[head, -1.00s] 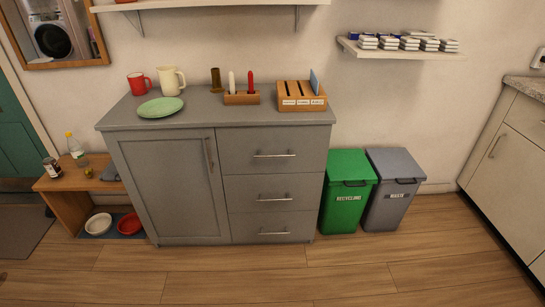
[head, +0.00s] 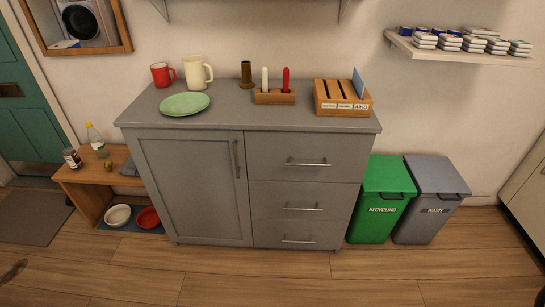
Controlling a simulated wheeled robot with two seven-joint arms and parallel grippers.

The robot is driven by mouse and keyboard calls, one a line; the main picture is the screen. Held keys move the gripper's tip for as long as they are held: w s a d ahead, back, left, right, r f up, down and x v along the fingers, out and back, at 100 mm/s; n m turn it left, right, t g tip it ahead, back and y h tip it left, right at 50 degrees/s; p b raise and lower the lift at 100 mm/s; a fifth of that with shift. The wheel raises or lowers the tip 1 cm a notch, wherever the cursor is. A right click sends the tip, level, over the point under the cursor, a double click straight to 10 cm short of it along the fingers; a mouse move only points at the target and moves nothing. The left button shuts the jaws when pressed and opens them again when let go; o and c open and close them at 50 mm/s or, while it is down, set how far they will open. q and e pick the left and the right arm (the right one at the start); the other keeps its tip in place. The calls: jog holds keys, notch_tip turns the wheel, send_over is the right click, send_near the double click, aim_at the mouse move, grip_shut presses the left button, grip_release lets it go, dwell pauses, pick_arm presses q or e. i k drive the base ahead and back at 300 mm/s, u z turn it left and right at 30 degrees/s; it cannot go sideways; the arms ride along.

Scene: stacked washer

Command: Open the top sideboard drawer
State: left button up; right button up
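The grey sideboard (head: 195,190) stands against the wall in the middle of the head view. It has a door on the left and a stack of three drawers on the right. The top drawer (head: 270,160) is shut, with a horizontal bar handle (head: 308,163). The two lower drawers, the middle (head: 270,195) and the bottom (head: 270,230), are also shut. A small dark shape at the lower left edge may be a tip of my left gripper (head: 12,271); its opening cannot be made out. My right gripper is not in view.
A green plate (head: 184,104), a red mug, a cream jug, candles and a wooden organiser (head: 343,98) stand on the sideboard top. Green (head: 381,205) and grey (head: 432,205) bins stand on its right, a low wooden bench (head: 75,175) on its left. The floor in front is clear.

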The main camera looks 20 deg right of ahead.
aim_at(280, 156)
jog(key=z, duration=0.2)
jog(key=i, duration=0.65)
jog(key=z, duration=0.55)
